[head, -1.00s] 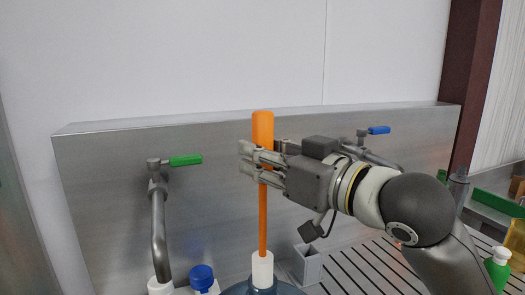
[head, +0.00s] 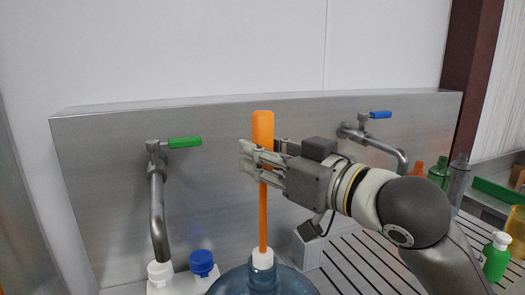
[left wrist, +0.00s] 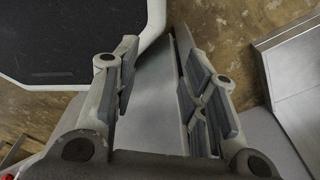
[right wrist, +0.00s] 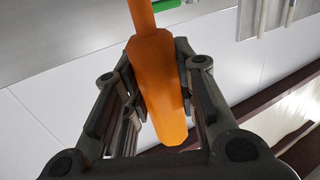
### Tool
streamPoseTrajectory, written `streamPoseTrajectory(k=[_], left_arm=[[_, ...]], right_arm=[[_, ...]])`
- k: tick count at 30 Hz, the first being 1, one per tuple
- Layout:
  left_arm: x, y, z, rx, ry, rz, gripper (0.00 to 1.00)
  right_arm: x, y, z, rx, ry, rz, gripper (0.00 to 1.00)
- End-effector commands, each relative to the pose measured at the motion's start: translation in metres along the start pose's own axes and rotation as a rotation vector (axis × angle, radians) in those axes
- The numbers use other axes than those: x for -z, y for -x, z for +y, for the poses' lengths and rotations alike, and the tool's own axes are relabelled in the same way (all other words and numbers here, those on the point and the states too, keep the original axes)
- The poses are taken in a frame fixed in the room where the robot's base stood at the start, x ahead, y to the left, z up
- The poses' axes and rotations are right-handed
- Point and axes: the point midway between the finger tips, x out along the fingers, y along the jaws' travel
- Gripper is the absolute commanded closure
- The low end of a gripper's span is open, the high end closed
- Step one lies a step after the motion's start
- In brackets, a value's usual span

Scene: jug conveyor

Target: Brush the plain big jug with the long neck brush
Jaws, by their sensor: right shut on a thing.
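The long neck brush (head: 262,130) is upright, its orange handle held in my right gripper (head: 262,163). The right gripper is shut on the handle, and the right wrist view shows the orange handle (right wrist: 160,90) between the fingers. The brush's white lower part (head: 262,259) is at the mouth of a big translucent blue jug (head: 240,281). The jug's lower body is cut off by the picture's edge, and whatever part of the brush is inside is hidden. My left gripper (left wrist: 162,75) is open and empty, seen only in the left wrist view.
A green-handled tap (head: 157,185) and a blue-handled tap (head: 355,133) stand out from the steel backsplash (head: 100,140). White bottles, one blue-capped (head: 202,263), stand left of the jug. A small grey holder (head: 312,252) and slatted surface (head: 370,255) lie right. A green bottle (head: 496,260) stands far right.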

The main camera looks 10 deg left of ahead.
Motion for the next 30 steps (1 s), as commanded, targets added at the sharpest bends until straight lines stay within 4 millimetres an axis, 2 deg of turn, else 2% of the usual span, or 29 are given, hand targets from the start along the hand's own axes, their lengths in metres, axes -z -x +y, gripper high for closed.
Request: streamPoseTrajectory(k=[1, 9, 24, 30], left_arm=[[-0.001, -0.008, 0.000, 0.000, 0.000, 0.000, 0.60], [-0.002, -0.027, 0.000, 0.000, 0.000, 0.000, 0.60], [-0.005, -0.060, 0.001, 0.001, 0.001, 0.000, 0.60], [-0.006, -0.069, 0.001, 0.001, 0.001, 0.000, 0.60]], right_arm=[[-0.011, 0.000, 0.000, 0.000, -0.001, 0.000, 1.00], [-0.044, 0.000, 0.000, 0.000, -0.001, -0.001, 1.00], [-0.103, 0.000, 0.000, 0.001, -0.002, 0.000, 1.00], [-0.120, 0.000, 0.000, 0.000, -0.001, 0.000, 1.00]])
